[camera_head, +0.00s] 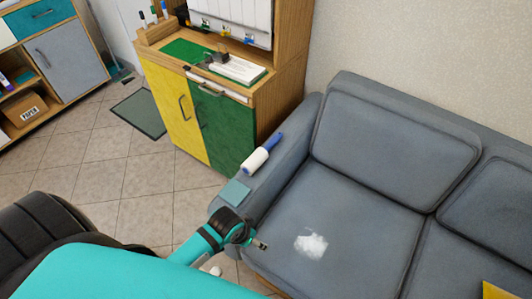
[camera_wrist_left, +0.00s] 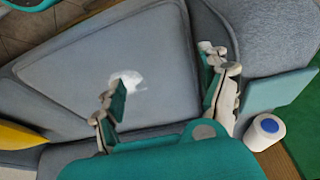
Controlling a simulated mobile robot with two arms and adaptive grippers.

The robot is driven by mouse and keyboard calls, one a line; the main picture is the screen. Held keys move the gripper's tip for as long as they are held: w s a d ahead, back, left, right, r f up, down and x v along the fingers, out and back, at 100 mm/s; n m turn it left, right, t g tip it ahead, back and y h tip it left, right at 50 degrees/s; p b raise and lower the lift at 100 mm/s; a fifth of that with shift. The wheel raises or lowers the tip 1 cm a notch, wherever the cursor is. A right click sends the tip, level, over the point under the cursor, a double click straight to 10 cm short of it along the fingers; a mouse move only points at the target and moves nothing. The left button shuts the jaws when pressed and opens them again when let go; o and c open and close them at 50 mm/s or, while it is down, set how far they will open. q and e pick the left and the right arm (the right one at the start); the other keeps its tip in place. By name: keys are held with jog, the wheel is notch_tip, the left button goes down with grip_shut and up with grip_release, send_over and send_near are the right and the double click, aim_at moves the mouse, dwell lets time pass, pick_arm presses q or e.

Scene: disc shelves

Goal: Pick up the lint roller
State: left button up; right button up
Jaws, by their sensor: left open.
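The lint roller (camera_head: 262,156), a white roll with a blue handle, lies on the left armrest of the grey sofa (camera_head: 345,215) in the head view. In the left wrist view, a white cylinder with a blue end (camera_wrist_left: 264,130) at the lower right appears to be the same roller. My left gripper (camera_head: 258,243) is over the front of the sofa, nearer the camera than the roller and apart from it. In the wrist view, my left gripper (camera_wrist_left: 165,90) has its fingers spread with nothing between them. My right gripper is in neither view.
A flat teal pad (camera_head: 235,192) lies on the armrest in front of the roller. White fluff (camera_head: 311,244) is on the seat. A yellow and green cabinet (camera_head: 185,115) stands behind the armrest. Tiled floor at the left is open, with a dark green mat (camera_head: 138,113).

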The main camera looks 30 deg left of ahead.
pick_arm(q)
jog(key=w+r, duration=0.2)
jog(key=w, duration=0.2)
jog(key=n+t, duration=0.1)
jog(key=n, duration=0.2)
send_near(261, 149)
jog(key=b+x, duration=0.1)
jog(key=x, duration=0.5)
jog(key=shift+d+f, duration=0.1)
jog(key=shift+b+x, duration=0.85)
jog(key=shift+x, duration=1.8)
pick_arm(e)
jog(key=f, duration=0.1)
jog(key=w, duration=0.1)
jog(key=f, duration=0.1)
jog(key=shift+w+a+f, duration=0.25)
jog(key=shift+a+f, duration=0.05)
pick_arm(q)
jog(key=shift+c, duration=0.2)
jog(key=c, duration=1.2)
jog(key=shift+c, duration=0.2)
